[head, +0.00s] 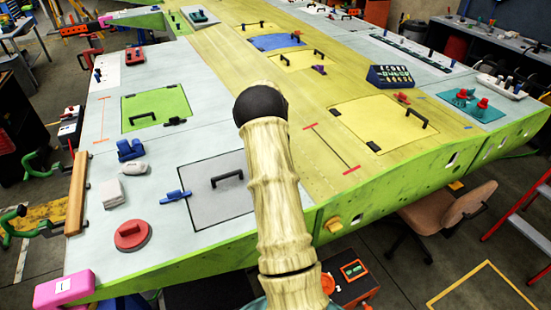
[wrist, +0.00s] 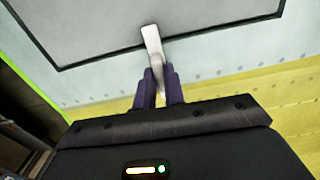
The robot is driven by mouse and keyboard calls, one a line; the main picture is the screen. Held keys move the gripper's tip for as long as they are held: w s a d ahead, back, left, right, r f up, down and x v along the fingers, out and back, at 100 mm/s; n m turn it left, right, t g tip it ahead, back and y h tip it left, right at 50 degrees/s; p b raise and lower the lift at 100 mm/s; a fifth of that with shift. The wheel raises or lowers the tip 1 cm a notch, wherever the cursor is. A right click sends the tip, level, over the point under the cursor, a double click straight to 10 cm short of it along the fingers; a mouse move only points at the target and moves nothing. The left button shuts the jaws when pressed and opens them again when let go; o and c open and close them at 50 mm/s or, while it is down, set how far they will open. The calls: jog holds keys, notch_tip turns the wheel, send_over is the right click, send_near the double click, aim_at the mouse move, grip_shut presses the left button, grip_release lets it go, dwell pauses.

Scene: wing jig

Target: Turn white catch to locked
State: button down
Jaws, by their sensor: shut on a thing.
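The white catch (wrist: 152,42) sits at the dark edge of a grey panel (wrist: 95,30) in the wrist view. Its upper end reaches over the panel edge, and its lower part passes between my fingers. My gripper (wrist: 161,78) has purple fingers, which are shut on the catch's lower part. In the head view the grey panel (head: 208,205) with its black handle (head: 227,179) lies left of my arm. The catch and my gripper are hidden behind my arm there.
A blue catch (head: 175,197) sits at the grey panel's left edge. A red disc (head: 132,235), a white block (head: 110,191) and a blue clamp (head: 129,150) stand further left. A green panel (head: 157,107) lies behind. The wing's green front edge (head: 400,185) runs at the right.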

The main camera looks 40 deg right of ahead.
jog(key=c, duration=1.5)
grip_release()
notch_tip(320, 180, up, 17)
jog(key=b, duration=0.3)
jog(key=shift+r, duration=0.2)
jog(key=shift+a, duration=0.1)
jog(key=s+a+f+n, duration=0.25)
jog(key=a+n, duration=0.35)
jog(key=a, duration=0.5)
jog(key=s+a+f+n+t, duration=0.1)
jog(key=s+a+f+n, duration=0.1)
jog(key=s+a+n, duration=0.3)
jog(key=s+a+f+n, duration=0.3)
jog(key=s+a+n, duration=0.2)
jog(key=s+a, duration=0.2)
jog(key=s+a+f+n+t, duration=0.1)
jog(key=s+a+f+n, duration=0.2)
jog(key=s+a, duration=0.3)
jog(key=shift+s+a+n+t, duration=0.15)
jog(key=shift+a+n, duration=0.3)
jog(key=shift+a, duration=0.6)
jog(key=shift+w+a+n+t, duration=0.15)
jog(key=shift+a+n, duration=0.3)
jog(key=shift+a, duration=0.6)
